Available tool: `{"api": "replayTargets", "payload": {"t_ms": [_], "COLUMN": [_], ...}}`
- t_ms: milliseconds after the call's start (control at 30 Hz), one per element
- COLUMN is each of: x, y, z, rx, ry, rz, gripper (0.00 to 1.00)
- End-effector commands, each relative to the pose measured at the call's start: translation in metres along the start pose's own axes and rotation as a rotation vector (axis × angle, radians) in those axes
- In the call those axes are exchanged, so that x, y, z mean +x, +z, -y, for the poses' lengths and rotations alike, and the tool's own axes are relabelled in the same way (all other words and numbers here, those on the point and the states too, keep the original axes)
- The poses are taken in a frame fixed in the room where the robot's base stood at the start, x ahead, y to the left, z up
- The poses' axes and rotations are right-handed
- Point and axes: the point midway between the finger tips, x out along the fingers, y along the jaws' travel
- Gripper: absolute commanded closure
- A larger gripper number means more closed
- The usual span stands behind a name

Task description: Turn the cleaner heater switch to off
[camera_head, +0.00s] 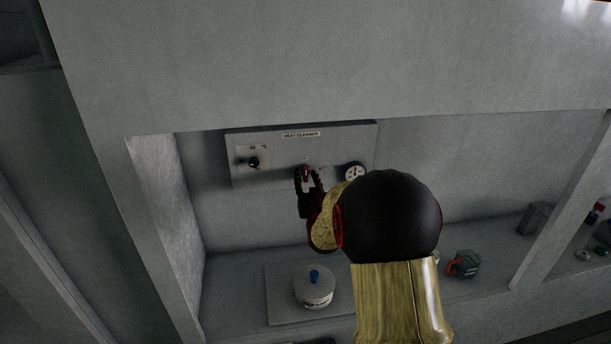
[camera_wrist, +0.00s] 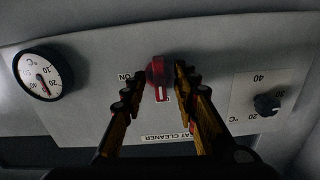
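The heater switch, a red rotary knob (camera_wrist: 160,72), sits on the grey heat cleaner panel (camera_wrist: 215,80). The wrist view shows the panel upside down, with an "ON" label left of the knob and a partly hidden mark at its handle end. My gripper (camera_wrist: 163,78) has its two fingers apart, one on each side of the knob. The left finger is very close to the knob; contact is unclear. In the head view my gripper (camera_head: 307,172) reaches to the panel's lower middle, around the small red knob (camera_head: 305,173), partly hidden by the fingers.
A black temperature knob (camera_head: 253,162) is on the panel's left and a round dial gauge (camera_head: 354,173) on its right. Below are a white lidded pot (camera_head: 314,287) and a grey mug-like object (camera_head: 465,264). Walls and an overhang frame the recess.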

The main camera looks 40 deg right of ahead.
Motion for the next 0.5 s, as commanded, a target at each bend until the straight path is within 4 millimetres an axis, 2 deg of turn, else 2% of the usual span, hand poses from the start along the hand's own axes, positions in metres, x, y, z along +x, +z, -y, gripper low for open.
{"api": "replayTargets", "payload": {"t_ms": [500], "x": [-0.047], "y": [0.000], "z": [0.000], "rx": [0.000], "ry": [0.000], "rz": [0.000], "gripper": [0.70]}}
